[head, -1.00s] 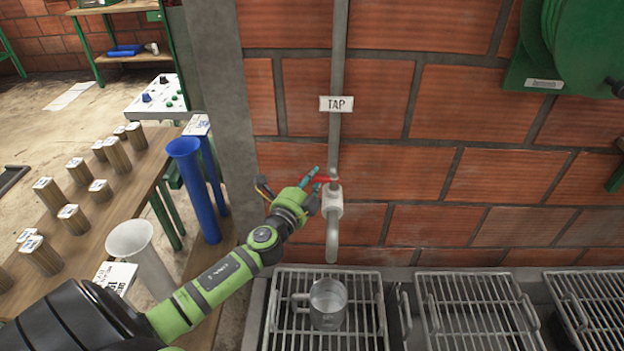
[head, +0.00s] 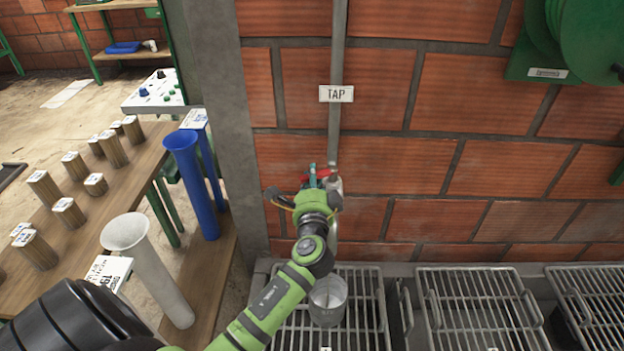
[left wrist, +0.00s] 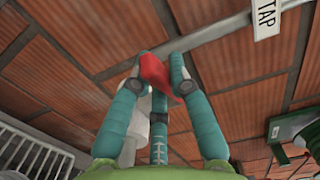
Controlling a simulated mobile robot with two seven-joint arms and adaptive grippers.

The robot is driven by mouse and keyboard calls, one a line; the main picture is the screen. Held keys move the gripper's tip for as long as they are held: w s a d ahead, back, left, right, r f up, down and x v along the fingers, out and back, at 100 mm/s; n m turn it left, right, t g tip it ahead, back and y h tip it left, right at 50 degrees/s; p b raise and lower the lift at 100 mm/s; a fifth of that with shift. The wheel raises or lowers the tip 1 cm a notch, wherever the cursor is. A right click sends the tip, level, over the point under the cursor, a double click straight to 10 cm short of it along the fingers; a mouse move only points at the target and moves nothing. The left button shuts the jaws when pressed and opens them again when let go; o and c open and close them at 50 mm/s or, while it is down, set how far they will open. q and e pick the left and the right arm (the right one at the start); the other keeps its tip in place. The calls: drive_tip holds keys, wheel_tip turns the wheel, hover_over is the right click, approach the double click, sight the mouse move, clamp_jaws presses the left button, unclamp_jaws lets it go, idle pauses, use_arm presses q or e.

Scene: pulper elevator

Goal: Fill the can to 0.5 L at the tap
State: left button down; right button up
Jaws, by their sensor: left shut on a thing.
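The tap (head: 335,186) is on a grey pipe against the brick wall. My left gripper (head: 317,174) is in front of it, shut on the red tap lever (head: 325,174). The left wrist view shows the red lever (left wrist: 155,72) between my teal fingers (left wrist: 160,62). The clear can (head: 328,300) stands upright on a metal grate below the tap. My forearm covers most of the spout and part of the can's left side. I cannot tell whether water runs or how full the can is. My right gripper is not in view.
A TAP sign (head: 336,94) hangs above on the pipe. More grates (head: 478,300) lie to the right. A wooden bench (head: 128,180) with several small cylinders is at left, with blue (head: 190,180) and white (head: 150,265) tubes beside it. A green hose reel (head: 580,40) is at upper right.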

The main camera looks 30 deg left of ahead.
use_arm(q)
drive_tip(key=shift+s+d+f+n+g+y, duration=0.1)
drive_tip(key=shift+d+n+g+y, duration=0.1)
drive_tip(key=shift+n+g+y, duration=0.25)
drive_tip(key=c, duration=1.1)
unclamp_jaws()
drive_tip(key=shift+c, duration=0.2)
drive_tip(key=shift+s, duration=0.1)
drive_tip(key=v, duration=1.2)
drive_tip(key=shift+f, duration=0.1)
